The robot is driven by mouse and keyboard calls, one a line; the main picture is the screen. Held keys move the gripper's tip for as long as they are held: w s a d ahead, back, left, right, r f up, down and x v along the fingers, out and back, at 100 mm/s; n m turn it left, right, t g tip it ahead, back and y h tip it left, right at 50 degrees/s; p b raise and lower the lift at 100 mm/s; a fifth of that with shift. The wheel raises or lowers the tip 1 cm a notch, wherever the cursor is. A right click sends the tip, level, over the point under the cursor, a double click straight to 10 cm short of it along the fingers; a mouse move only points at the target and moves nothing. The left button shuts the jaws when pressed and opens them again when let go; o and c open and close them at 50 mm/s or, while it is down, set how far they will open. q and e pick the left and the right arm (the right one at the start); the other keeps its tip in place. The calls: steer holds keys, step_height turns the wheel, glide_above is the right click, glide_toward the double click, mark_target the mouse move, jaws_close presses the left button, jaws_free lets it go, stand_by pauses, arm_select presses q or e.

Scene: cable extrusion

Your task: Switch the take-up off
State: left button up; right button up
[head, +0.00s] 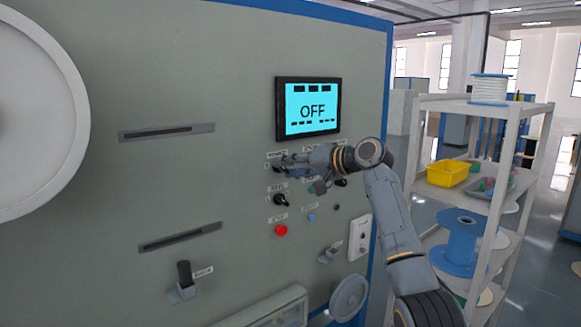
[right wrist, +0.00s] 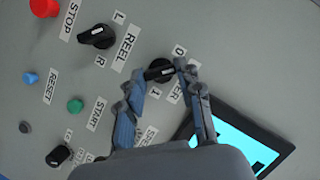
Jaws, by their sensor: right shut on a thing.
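The take-up's control panel (head: 240,130) is a grey machine face with a cyan screen (head: 308,113) reading OFF; part of the screen also shows in the right wrist view (right wrist: 235,148). My right gripper (head: 283,166) is at the black power knob below the screen. In the right wrist view its two fingers (right wrist: 161,78) are closed on either side of this power knob (right wrist: 159,68), holding it. The knob's 0 and 1 labels show beside it, and the word POWER is partly hidden by a finger. My left gripper is out of view.
The reel knob (head: 281,200) sits just below, then the red stop button (head: 281,231). A green start button (right wrist: 75,105) and blue reset button (right wrist: 30,78) are close by. A shelf (head: 478,110) with a yellow bin (head: 447,174) stands at right.

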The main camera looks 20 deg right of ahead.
steer(key=shift+f, duration=0.2)
steer(key=o, duration=1.1)
steer(key=shift+o, duration=0.2)
steer(key=shift+r, duration=0.1)
steer(key=v, duration=1.2)
steer(key=shift+w, duration=0.1)
